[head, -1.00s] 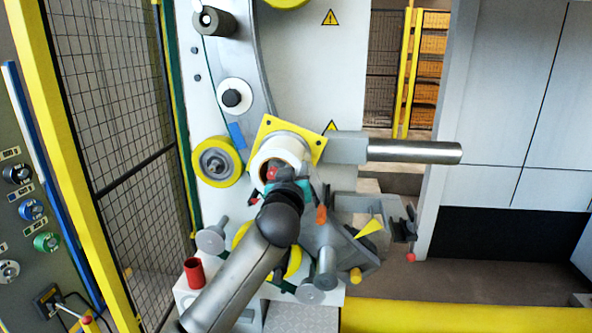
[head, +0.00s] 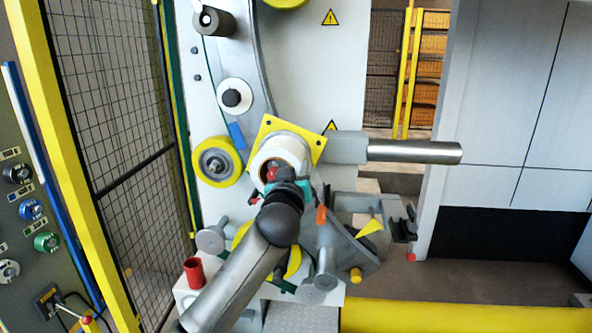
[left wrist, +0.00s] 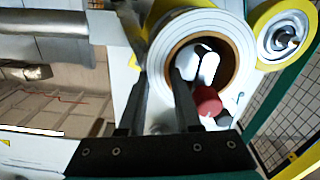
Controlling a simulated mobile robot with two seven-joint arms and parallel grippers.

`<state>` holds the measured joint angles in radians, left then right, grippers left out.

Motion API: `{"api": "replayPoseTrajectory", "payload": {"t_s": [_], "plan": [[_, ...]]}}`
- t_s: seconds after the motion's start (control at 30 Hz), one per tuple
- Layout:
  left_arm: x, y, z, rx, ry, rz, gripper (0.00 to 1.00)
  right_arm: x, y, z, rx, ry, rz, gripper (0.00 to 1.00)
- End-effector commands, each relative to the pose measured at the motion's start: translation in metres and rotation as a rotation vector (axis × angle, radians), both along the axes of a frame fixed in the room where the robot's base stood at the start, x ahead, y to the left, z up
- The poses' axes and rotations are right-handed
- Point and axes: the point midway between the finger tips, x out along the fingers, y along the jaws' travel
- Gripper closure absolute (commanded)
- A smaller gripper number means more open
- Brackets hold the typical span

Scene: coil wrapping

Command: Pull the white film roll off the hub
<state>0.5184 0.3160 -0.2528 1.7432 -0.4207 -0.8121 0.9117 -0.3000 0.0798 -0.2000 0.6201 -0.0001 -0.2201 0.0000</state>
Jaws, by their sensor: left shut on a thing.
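The white film roll (head: 273,152) sits around the hub in front of a yellow plate, its open end facing me. In the left wrist view the roll (left wrist: 238,45) shows a brown core. Inside the core are the hub's white pieces (left wrist: 207,66) and a red knob (left wrist: 207,101). My left gripper (head: 284,179) is at the lower front edge of the roll. In the left wrist view my left gripper (left wrist: 160,90) is shut on the roll's wall, one finger outside and one inside the core. My right gripper is not in view.
A yellow roller (head: 217,161) stands left of the roll. A bare metal shaft (head: 414,151) sticks out to the right. Metal pegs (head: 325,270) and a bracket lie below. A mesh fence (head: 110,110) stands at the left. A red cup (head: 195,272) stands lower left.

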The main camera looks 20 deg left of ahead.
Motion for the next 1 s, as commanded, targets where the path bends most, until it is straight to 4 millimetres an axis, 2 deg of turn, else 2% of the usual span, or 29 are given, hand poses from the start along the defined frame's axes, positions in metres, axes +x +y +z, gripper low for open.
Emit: {"api": "replayPoseTrajectory", "payload": {"t_s": [0.1, 0.53, 1.0], "plan": [[0.000, 0.000, 0.001, 0.001, -0.002, -0.001, 1.00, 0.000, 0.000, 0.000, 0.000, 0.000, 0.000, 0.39], [-0.001, 0.000, 0.005, 0.005, -0.012, -0.002, 1.00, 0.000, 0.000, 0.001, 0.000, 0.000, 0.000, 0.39], [-0.018, -0.005, 0.004, 0.004, -0.010, -0.003, 1.00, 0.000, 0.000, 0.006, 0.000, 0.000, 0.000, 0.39]]}}
